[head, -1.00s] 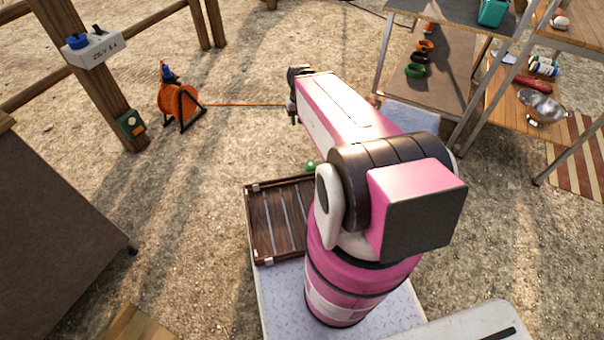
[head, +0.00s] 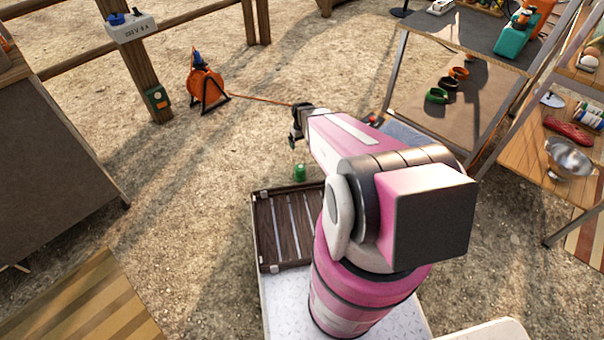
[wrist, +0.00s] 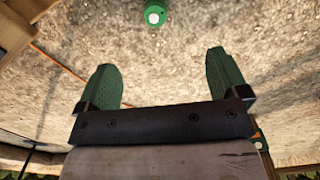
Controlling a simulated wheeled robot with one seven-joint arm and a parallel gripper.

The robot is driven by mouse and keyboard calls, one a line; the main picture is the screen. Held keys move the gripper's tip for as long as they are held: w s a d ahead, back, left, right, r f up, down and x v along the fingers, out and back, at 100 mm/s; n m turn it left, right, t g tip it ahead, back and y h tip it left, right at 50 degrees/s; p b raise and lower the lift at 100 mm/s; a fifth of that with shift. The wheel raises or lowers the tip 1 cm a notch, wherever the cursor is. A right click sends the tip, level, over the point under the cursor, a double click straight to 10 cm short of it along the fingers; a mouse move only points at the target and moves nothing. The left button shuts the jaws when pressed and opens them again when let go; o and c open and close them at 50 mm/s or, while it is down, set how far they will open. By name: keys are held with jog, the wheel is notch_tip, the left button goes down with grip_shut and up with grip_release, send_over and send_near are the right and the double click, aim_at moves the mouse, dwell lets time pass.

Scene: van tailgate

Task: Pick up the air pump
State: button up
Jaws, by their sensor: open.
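I cannot pick out an air pump for certain in either view. My gripper (head: 298,128) is at the end of my outstretched pink arm, in the air over the gravel in the head view. In the wrist view its two green fingers (wrist: 162,62) are wide apart with nothing between them. A small green round object (head: 300,172) is near my gripper in the head view, beyond my tray. What looks like the same object, with a white spot, shows at the top of the wrist view (wrist: 154,14), beyond the fingers.
An orange cable reel (head: 206,88) stands on the gravel, its cable running toward my gripper. A two-level table (head: 425,70) at the upper right holds a teal can (head: 514,38) and several small rings. A wooden shelf (head: 530,140) with a metal bowl (head: 570,157) is at the right.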

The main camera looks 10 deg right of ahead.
jog(key=n, duration=0.2)
send_near(300, 167)
jog(key=f, duration=0.7)
jog(key=shift+w+a, duration=0.15)
jog(key=shift+w, duration=0.05)
jog(key=shift+d+f, duration=0.15)
jog(key=shift+f, duration=1.25)
jog(key=shift+d+f, duration=0.1)
jog(key=shift+f, duration=1.25)
jog(key=c, duration=1.2)
